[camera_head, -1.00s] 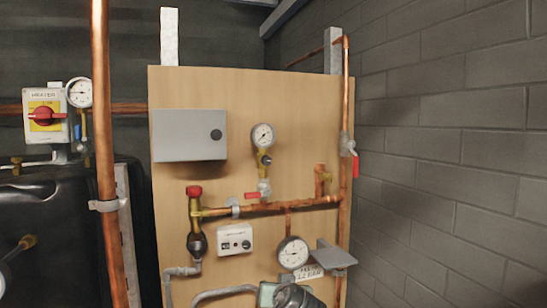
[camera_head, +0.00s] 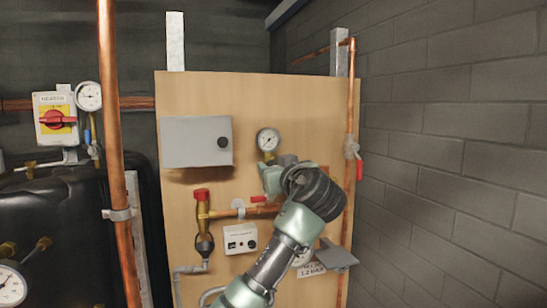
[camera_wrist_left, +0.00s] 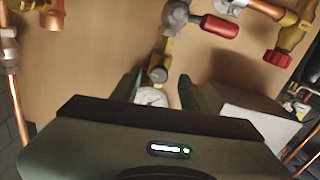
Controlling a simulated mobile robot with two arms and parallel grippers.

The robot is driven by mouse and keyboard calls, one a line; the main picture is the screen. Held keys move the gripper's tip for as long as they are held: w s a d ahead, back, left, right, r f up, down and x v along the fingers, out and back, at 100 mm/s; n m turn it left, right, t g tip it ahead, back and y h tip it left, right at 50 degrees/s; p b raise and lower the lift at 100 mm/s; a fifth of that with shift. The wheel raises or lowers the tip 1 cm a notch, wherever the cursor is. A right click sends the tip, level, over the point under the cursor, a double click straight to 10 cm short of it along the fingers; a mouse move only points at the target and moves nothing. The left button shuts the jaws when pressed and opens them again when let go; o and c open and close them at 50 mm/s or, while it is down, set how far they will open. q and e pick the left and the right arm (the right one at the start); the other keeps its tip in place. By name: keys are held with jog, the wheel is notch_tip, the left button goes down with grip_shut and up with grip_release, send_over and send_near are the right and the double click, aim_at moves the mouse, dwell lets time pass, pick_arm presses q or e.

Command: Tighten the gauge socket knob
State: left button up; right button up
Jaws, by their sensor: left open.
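The upper pressure gauge (camera_head: 268,140) is on the wooden board, above my left gripper (camera_head: 272,174). In the left wrist view the picture is turned over, and part of the gauge's white face (camera_wrist_left: 152,97) shows low between the fingers. The brass gauge socket with its small dark knob (camera_wrist_left: 158,75) lies in line with the gap between the fingers of my left gripper (camera_wrist_left: 158,88). The fingers are open, one on each side of it. I cannot tell whether they touch it. In the head view my gripper and wrist hide the socket knob. My right gripper is not in view.
A red lever handle (camera_wrist_left: 220,27) sits close to the socket. Below it runs a copper pipe (camera_head: 229,212) with a red-capped valve (camera_head: 201,194). A grey box (camera_head: 196,142) is at left, a vertical copper pipe (camera_head: 350,110) at right. A brick wall (camera_head: 450,150) stands beyond.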

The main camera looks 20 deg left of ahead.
pick_arm(q)
jog(key=shift+w+a+r, duration=0.1)
jog(key=shift+w+a, duration=0.1)
jog(key=shift+w, duration=0.2)
jog(key=shift+c, duration=0.4)
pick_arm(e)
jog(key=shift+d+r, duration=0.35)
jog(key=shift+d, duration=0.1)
pick_arm(q)
grip_shut()
